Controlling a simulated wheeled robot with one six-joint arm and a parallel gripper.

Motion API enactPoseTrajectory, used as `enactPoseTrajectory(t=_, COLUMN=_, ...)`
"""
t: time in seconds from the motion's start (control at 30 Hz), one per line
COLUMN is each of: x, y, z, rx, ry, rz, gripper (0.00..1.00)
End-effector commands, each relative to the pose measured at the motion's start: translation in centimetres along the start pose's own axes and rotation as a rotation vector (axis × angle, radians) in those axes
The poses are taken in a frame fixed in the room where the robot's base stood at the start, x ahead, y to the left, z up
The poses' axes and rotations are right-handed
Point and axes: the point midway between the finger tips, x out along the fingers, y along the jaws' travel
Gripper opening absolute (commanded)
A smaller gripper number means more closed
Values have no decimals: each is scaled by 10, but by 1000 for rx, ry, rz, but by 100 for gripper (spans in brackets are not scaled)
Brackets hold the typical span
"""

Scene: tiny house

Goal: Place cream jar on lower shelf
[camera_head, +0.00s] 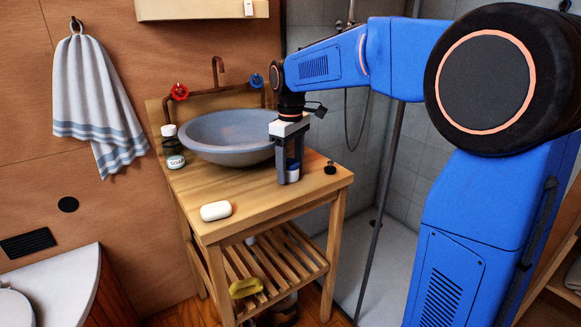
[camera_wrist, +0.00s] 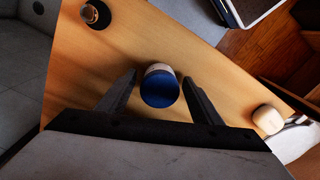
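The cream jar (camera_wrist: 160,88), white with a dark blue lid, stands on the wooden top of the washstand. In the wrist view it is between the two fingers of my gripper (camera_wrist: 159,77), with a gap on each side. In the head view my gripper (camera_head: 289,179) points down at the stand's top, right of the basin. There the jar (camera_head: 293,169) is partly hidden behind the fingers. My gripper is open around the jar. The slatted lower shelf (camera_head: 282,262) is below the top.
A grey basin (camera_head: 228,138) sits behind and left of my gripper. A white soap bar (camera_head: 216,211) lies near the front edge, and a small dark bottle (camera_head: 330,168) stands right. A yellow-green item (camera_head: 245,288) lies on the lower shelf. Other slats there look clear.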

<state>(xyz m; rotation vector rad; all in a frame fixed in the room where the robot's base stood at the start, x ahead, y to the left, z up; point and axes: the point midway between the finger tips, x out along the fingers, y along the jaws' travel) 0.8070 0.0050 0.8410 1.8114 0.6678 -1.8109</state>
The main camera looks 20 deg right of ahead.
Motion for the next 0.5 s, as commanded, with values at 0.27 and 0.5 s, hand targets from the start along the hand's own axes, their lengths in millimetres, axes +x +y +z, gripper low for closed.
enactPoseTrajectory(t=0.27, x=-5, y=0, z=0, rx=0, ry=1, rz=0, gripper=60)
enactPoseTrajectory(t=0.5, x=-39, y=0, z=0, rx=0, ry=3, rz=2, gripper=60)
